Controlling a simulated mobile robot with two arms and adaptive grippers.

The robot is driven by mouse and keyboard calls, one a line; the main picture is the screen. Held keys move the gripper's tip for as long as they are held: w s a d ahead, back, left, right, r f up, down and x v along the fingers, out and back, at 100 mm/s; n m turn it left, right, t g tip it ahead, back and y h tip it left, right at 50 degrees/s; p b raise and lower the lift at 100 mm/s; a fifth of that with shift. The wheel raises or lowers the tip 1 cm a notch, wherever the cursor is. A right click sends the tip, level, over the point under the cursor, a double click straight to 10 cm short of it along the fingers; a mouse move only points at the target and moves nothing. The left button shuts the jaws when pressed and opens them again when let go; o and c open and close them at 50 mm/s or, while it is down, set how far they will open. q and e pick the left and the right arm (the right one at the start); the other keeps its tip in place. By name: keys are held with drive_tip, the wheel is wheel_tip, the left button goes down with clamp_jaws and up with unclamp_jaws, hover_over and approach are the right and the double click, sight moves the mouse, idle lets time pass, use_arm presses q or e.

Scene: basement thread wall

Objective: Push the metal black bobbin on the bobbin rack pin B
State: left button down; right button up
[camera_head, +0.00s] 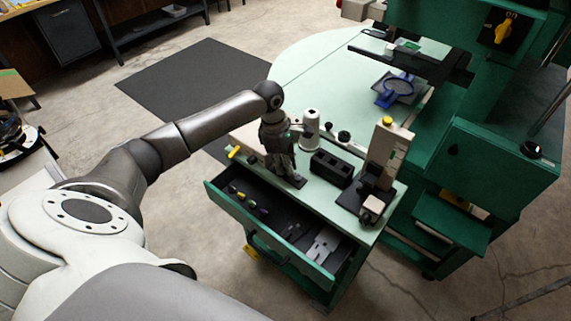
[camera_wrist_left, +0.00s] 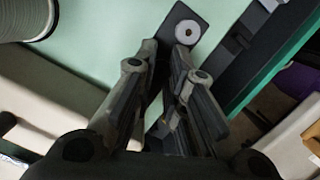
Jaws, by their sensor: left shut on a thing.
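My left gripper (camera_head: 288,176) is low over the light green cabinet top, pointing down at a flat dark plate, which looks like the bobbin rack (camera_head: 297,182). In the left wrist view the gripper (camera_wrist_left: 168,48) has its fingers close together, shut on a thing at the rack. That thing, which I take for the metal black bobbin, is hidden between the dark fingers. A pale round disc with a centre hole (camera_wrist_left: 187,32) sits on the far end of the rack (camera_wrist_left: 180,12), beyond the fingertips. Pin B and its letter cannot be made out. My right gripper is not in view.
A white thread spool (camera_head: 311,128) stands behind the gripper. A black slotted box (camera_head: 332,168) is close on its right, then a beige upright device (camera_head: 387,152). An open drawer (camera_head: 270,228) with small tools juts out in front. A green machine (camera_head: 500,150) stands right.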

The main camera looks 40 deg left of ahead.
use_arm(q)
drive_tip(key=c, duration=1.4)
unclamp_jaws()
drive_tip(key=r, duration=0.4)
drive_tip(key=a+r, duration=0.1)
drive_tip(key=r, duration=0.2)
drive_tip(key=a+r, duration=0.1)
drive_tip(key=r, duration=0.3)
drive_tip(key=shift+s+a+r, duration=0.1)
drive_tip(key=shift+s+r, duration=0.15)
drive_tip(key=shift+r, duration=0.1)
